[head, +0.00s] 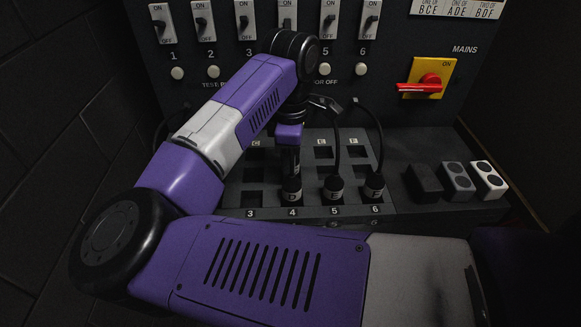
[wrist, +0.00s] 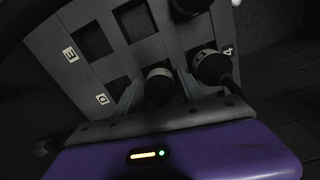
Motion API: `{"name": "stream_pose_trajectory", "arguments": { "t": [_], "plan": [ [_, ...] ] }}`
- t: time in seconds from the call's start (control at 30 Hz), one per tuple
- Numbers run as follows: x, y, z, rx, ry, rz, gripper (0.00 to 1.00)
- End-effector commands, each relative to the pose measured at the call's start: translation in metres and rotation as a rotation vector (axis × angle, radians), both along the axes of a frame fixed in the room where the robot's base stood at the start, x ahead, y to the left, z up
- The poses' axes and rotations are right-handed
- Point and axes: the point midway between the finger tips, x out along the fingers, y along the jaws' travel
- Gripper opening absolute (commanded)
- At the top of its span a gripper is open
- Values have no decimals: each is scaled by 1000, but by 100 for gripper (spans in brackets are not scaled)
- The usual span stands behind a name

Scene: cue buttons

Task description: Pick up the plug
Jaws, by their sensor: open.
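Three dark plugs with pale lettered bands stand in the front row of the socket panel (head: 311,170): one at 4 (head: 292,190), one at 5 (head: 333,190) and one at 6 (head: 374,187). My gripper (head: 294,158) points down just behind the plug at 4; it is open, but its fingertips are hard to make out. In the wrist view, a plug (wrist: 210,66) sits beside the label 4. Another plug (wrist: 159,78) stands next to it, close to my gripper's edge. A third (wrist: 190,5) is cut by the top edge. Whether the fingers touch any plug is hidden.
A switch board (head: 400,120) rises behind, with numbered switches, white buttons and a red-handled mains switch (head: 425,87). Cables (head: 338,130) run down to the plugs at 5 and 6. Three small blocks (head: 457,182) stand at the right. Empty sockets (wrist: 90,40) lie beside the plugs.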

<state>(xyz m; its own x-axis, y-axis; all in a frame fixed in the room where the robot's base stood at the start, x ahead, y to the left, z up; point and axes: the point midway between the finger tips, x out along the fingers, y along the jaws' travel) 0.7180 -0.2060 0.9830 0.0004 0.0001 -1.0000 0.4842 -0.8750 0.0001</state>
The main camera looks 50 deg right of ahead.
Motion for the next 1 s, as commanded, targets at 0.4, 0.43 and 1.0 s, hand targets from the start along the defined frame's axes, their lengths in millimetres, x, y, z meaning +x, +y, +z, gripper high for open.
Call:
{"name": "stream_pose_trajectory", "arguments": {
  "t": [0.4,0.43,1.0],
  "plan": [
    [0,0,0,0,0,0,0],
    [0,0,0,0,0,0,0],
    [2,0,47,0,-6,0,0]
  ]
}}
